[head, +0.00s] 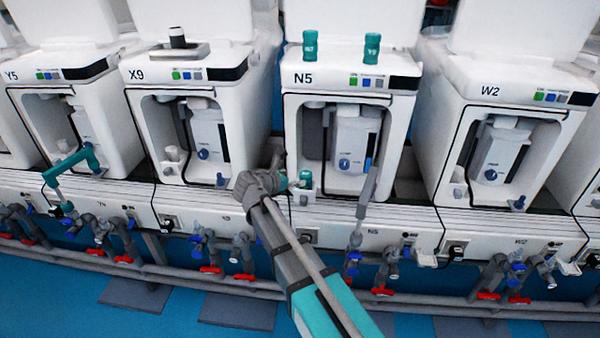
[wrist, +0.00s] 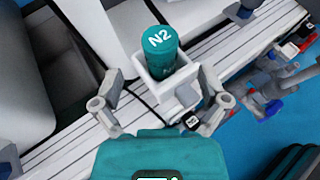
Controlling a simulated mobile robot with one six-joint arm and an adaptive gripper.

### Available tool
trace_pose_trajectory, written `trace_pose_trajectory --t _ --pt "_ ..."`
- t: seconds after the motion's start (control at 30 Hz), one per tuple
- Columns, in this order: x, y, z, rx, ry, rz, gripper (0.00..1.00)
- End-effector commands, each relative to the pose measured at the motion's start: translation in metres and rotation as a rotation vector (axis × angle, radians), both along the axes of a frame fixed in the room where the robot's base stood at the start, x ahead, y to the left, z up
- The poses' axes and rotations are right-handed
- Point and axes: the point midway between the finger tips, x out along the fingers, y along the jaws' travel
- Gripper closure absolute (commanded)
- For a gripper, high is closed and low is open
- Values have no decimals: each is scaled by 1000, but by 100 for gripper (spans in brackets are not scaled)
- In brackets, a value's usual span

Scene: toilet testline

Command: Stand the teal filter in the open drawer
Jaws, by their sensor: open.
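A teal filter (wrist: 160,52) with the mark N2 on its cap stands in the small open white drawer (wrist: 182,83), whose walls surround its lower part. In the head view the filter (head: 305,176) and drawer (head: 302,198) are small, at the lower left front of the white unit marked N5 (head: 330,100). My gripper (wrist: 166,96) is open and empty, its two fingers spread on the near side of the drawer, apart from the filter. In the head view my gripper (head: 280,178) is just left of the filter. The filter's lower end is hidden inside the drawer.
Two more teal filters, one on the left (head: 310,46) and one on the right (head: 371,47), stand on top of unit N5. Units X9 (head: 150,80) and W2 (head: 480,92) flank it. Pipes with red-handled valves (head: 382,291) run below the ledge.

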Motion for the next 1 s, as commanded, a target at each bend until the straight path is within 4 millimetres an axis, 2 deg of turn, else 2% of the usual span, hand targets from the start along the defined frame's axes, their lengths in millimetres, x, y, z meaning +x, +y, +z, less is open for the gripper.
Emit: trace_pose_trajectory --t 0.03,0.2,0.4,1.0 --pt "-8 5 7 0 0 2 6" --pt "-26 18 15 0 0 1 6" --pt "-38 27 20 0 0 0 6" --pt "-40 29 20 0 0 0 6"
